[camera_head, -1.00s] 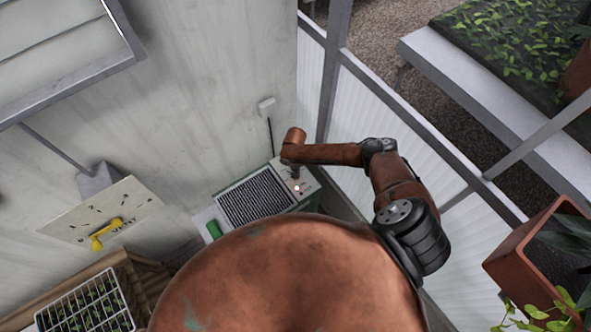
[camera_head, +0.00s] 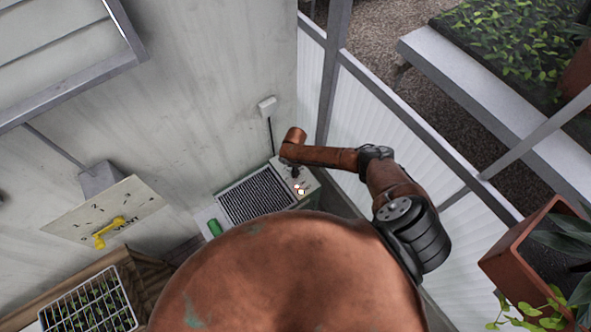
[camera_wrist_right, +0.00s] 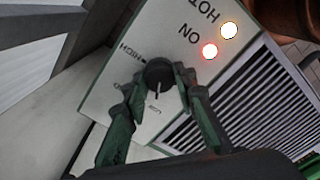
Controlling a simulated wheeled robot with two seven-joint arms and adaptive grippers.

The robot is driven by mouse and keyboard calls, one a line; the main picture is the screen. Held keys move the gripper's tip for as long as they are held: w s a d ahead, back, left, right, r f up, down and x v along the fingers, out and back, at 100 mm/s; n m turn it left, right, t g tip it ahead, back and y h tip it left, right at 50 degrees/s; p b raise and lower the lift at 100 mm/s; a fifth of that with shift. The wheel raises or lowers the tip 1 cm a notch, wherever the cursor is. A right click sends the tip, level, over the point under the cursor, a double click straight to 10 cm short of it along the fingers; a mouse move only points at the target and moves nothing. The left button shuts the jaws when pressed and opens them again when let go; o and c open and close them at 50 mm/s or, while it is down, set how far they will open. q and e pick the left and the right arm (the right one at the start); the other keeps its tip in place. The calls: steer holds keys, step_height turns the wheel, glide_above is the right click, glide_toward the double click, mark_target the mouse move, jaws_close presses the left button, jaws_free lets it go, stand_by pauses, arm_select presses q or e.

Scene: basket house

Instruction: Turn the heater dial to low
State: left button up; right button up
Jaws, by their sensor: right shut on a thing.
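The heater (camera_head: 257,197) stands low against the wall in the head view, with a dark grille and a pale control panel. In the right wrist view its panel (camera_wrist_right: 112,75) shows a round dark dial (camera_wrist_right: 159,73) with a white pointer line directed down the picture. "HIGH" is printed left of the dial; a small word that looks like "LOW" is below it. My right gripper (camera_wrist_right: 159,90) is shut on the dial, one finger on each side. It reaches the panel from above in the head view (camera_head: 295,173). Red "ON" (camera_wrist_right: 210,51) and bright "HOT" (camera_wrist_right: 229,30) lamps are lit. My left gripper is out of view.
A green object (camera_head: 214,227) sits at the heater's left end. A yellow lever (camera_head: 108,232) is on a numbered wall panel (camera_head: 70,222). A seedling tray (camera_head: 88,305) is at lower left. Translucent panelling (camera_head: 375,115) runs close to the right of my arm.

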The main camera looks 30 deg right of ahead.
steer(key=o, duration=1.2)
steer(key=shift+c, duration=0.2)
step_height(320, 180, up, 12)
